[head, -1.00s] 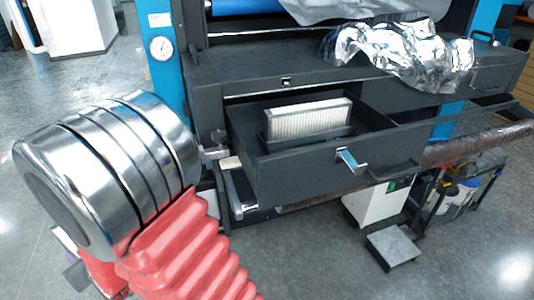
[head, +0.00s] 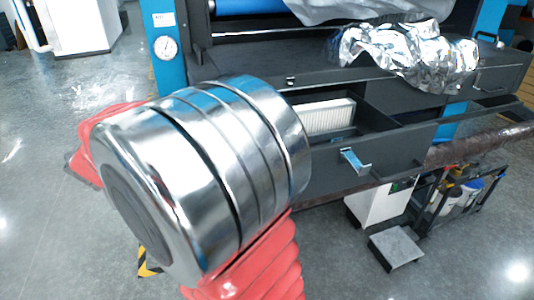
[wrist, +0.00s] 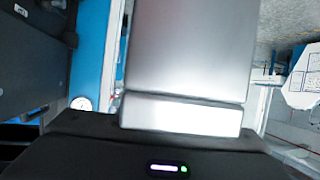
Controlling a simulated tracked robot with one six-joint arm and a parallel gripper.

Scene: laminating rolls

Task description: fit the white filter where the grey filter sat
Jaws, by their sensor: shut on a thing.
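My gripper is hidden behind my arm in the head view. In the wrist view, the dark body of my gripper (wrist: 165,152) fills the bottom. A smooth silver-grey block (wrist: 190,50) rises from it and fills the middle. My gripper is shut, but I cannot tell whether this block is its finger or the held thing. No pleats show on it.
Crumpled foil (head: 410,55) lies on the dark top above the drawer. A blue post with a gauge (head: 165,47) stands left of the machine. A low step (head: 398,248) and a bottle rack (head: 462,195) stand at the lower right.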

